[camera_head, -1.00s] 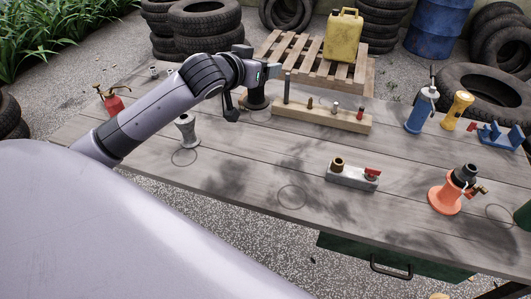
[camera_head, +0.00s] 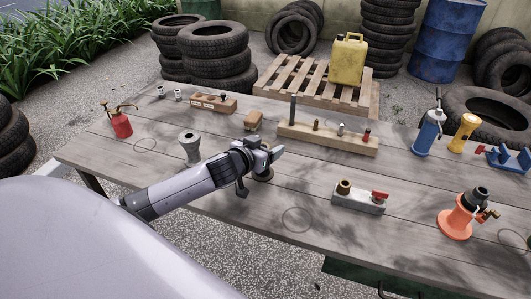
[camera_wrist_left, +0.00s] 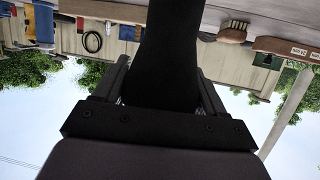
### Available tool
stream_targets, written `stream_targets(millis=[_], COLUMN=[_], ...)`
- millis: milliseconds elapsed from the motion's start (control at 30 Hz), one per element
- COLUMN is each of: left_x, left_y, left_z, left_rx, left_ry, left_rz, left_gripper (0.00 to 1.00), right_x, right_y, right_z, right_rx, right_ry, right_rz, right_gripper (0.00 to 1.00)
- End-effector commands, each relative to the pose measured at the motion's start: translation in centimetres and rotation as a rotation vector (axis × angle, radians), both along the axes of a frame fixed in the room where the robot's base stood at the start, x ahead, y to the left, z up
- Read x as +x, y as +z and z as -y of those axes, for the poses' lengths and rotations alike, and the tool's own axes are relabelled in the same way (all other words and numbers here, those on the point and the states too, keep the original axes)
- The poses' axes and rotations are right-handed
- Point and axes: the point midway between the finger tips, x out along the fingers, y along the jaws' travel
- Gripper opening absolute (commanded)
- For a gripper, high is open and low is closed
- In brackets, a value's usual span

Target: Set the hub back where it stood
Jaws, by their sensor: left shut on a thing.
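My left gripper (camera_head: 268,157) is above the middle of the wooden table (camera_head: 235,218). It is shut on a dark, flared hub (camera_head: 264,175). The hub's lower end shows just under the jaws, and the rest is hidden by the gripper. I cannot tell whether it touches the table. In the left wrist view the black hub (camera_wrist_left: 172,55) fills the space between the fingers. Thin rings are drawn on the table: one ring (camera_head: 297,219) lies nearer the front, and another ring (camera_head: 145,145) lies at the left. My right gripper is not in view.
A grey flared part (camera_head: 190,147) stands left of my gripper. A grey block with a red lever (camera_head: 358,200) is to the right. A brush (camera_head: 253,121) and a wooden rack with pegs (camera_head: 328,138) are behind. An orange stand (camera_head: 459,219) is far right. The front middle is clear.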

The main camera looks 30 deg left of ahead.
Motion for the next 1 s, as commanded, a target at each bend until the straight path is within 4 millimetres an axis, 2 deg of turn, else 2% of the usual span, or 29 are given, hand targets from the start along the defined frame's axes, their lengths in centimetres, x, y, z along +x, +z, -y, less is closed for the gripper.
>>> stream_targets(millis=[133, 567, 600, 633, 667, 1000], left_x=[0.1, 0.1, 0.0, 0.0, 0.0, 0.0], left_y=[-1.6, -2.2, -2.2, -2.2, -2.2, -1.8], left_z=[0.0, 0.0, 0.0, 0.0, 0.0, 0.0], left_rx=[0.0, 0.0, 0.001, 0.001, 0.001, 0.001], left_ry=[-0.001, -0.001, -0.001, -0.001, -0.001, 0.0], left_rz=[0.004, 0.004, 0.0, 0.0, 0.0, 0.001], left_gripper=[0.15, 0.15, 0.84, 0.94, 0.97, 0.97], right_x=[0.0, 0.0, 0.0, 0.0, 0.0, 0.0], right_y=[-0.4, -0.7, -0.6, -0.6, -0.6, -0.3], right_z=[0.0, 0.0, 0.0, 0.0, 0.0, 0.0], right_rx=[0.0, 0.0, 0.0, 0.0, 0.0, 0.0], right_ry=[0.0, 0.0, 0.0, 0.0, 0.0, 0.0], right_rz=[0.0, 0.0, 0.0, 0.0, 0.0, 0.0], right_gripper=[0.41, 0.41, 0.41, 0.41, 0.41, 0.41])
